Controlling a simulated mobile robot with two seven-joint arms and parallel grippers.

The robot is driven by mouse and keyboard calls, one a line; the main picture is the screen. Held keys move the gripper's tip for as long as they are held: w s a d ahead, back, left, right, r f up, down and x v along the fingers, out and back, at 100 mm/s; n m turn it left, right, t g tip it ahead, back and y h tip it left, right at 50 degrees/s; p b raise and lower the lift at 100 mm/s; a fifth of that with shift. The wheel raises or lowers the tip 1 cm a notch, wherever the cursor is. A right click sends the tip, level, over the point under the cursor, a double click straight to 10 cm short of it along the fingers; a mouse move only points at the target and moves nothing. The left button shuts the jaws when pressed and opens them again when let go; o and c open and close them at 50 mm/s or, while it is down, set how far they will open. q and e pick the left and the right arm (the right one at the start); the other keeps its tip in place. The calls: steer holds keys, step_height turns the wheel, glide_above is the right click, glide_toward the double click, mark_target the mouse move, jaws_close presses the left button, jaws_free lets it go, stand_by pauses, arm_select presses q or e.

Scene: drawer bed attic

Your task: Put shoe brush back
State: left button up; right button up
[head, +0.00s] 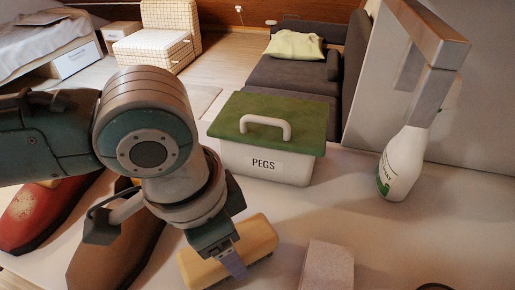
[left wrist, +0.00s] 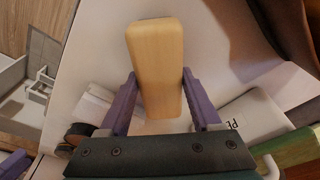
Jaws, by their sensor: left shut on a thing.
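The shoe brush (head: 262,232) is a pale yellow wooden block with dark bristles along its underside. It is at the front middle of the white tabletop in the head view. My left gripper (head: 230,262) reaches down over it from above, shut on it. In the left wrist view the brush (left wrist: 156,55) is between the two purple fingers of my left gripper (left wrist: 160,112). I cannot tell whether the bristles touch the table. A purple piece (left wrist: 14,164) in the wrist view's lower left corner may be a finger of my right gripper; its jaws do not show.
A white box labelled PEGS with a green lid (head: 285,105) stands behind the brush. A red shoe (head: 35,215) and a brown shoe (head: 110,250) are at left. A pale block (head: 328,266) is right of the brush. A white spray bottle (head: 402,160) stands at right.

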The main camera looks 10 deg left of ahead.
arm_select(q)
steer(key=o, duration=1.2)
steer(key=shift+f, duration=0.1)
step_height(320, 180, up, 12)
steer(key=s+a+p, duration=0.1)
steer(key=a+p, duration=0.1)
steer(key=p, duration=0.1)
steer(key=s+d+n+t+h, duration=0.2)
steer(key=s+d+h, duration=0.1)
steer(key=s+d, duration=0.15)
steer(key=s+a+f+n+y, duration=0.1)
steer(key=s+a, duration=0.1)
steer(key=a, duration=0.2)
steer(key=s+a+f+n+y, duration=0.1)
steer(key=s+a+n+y, duration=0.1)
steer(key=a, duration=0.2)
steer(key=s+a+f+n+y, duration=0.1)
steer(key=s+a+n, duration=0.1)
steer(key=a, duration=0.1)
steer(key=shift+s+a+f, duration=0.15)
steer(key=shift+s+a, duration=0.15)
steer(key=shift+a, duration=0.1)
